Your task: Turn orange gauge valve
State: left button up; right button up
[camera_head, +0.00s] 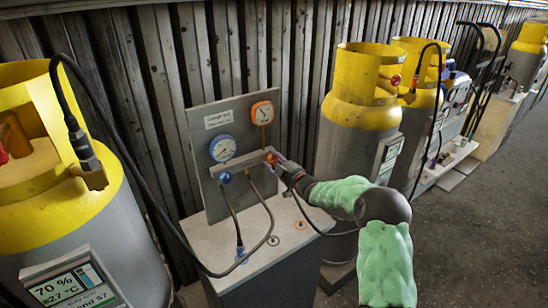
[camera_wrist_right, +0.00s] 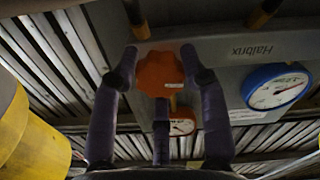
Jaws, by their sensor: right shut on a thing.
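The orange gauge valve (camera_head: 271,158) is a small knob at the right end of a grey manifold bar on the upright gauge board (camera_head: 205,120). In the right wrist view the orange valve (camera_wrist_right: 160,74) is a lobed knob between my purple fingers. My right gripper (camera_head: 278,161) reaches it from the right and is shut on it; the fingers partly hide it in the head view. The orange gauge (camera_head: 262,113) is above it and also shows in the wrist view (camera_wrist_right: 182,124). My left gripper is not in view.
A blue valve (camera_head: 225,177) sits at the bar's left end, below a blue gauge (camera_head: 222,148). Black hoses (camera_head: 270,218) hang from the bar. Yellow-topped cylinders stand on the left (camera_head: 60,200) and right (camera_head: 360,100). Open floor (camera_head: 470,240) lies at the lower right.

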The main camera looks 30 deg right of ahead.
jog(key=m+p, duration=0.2)
jog(key=m, duration=0.1)
jog(key=shift+f+m, duration=0.15)
jog(key=shift+m, duration=0.25)
jog(key=m+p, duration=0.2)
jog(key=m, duration=0.2)
jog(key=shift+m+p, duration=0.3)
jog(key=m+p, duration=0.2)
jog(key=m, duration=0.2)
jog(key=shift+s+a+f, duration=0.1)
jog(key=shift+f, duration=0.05)
jog(key=shift+a+f+m+p, duration=0.1)
jog(key=shift+m+p, duration=0.65)
jog(key=shift+m, duration=1.35)
jog(key=o, duration=1.1)
jog(key=shift+o, duration=0.2)
jog(key=shift+r, duration=0.2)
